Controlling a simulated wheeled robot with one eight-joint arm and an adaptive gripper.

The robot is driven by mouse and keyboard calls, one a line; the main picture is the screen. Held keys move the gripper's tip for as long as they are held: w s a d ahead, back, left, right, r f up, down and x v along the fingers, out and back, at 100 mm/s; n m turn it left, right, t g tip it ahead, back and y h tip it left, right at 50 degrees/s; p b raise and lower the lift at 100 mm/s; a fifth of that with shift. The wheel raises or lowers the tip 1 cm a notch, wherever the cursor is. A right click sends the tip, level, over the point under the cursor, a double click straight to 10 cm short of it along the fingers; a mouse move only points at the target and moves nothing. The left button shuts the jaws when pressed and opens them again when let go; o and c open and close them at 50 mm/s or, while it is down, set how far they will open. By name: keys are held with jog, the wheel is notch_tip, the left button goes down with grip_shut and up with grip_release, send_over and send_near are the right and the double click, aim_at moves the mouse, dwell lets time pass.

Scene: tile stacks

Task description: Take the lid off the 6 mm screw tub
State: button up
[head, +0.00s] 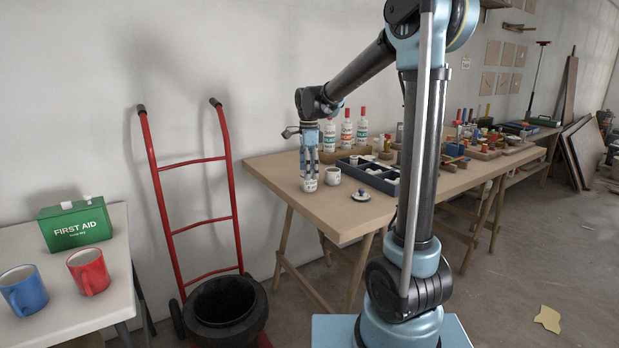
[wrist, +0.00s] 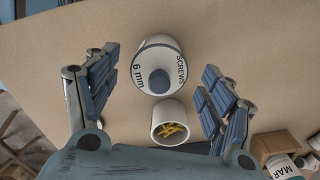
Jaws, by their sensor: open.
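The 6 mm screw tub (wrist: 171,52) is white with its lid on, and a blue-grey round knob (wrist: 159,82) stands up from the lid. "6 mm" and "SCREWS" read around it. In the head view the tub (head: 309,185) stands on the wooden bench near its left end, partly hidden by my fingers. My gripper (head: 311,174) points down over the tub. In the wrist view my gripper (wrist: 160,64) is open, with one finger to each side of the lid and visible gaps between. It holds nothing.
A small white cup (wrist: 159,121) with yellow pieces stands close beside the tub. A loose knobbed lid (head: 361,197) lies near the bench's front edge. A dark divided tray (head: 377,182) and glue-type bottles (head: 346,134) stand behind. The bench (head: 275,180) is clear to the left.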

jog(key=c, duration=0.8)
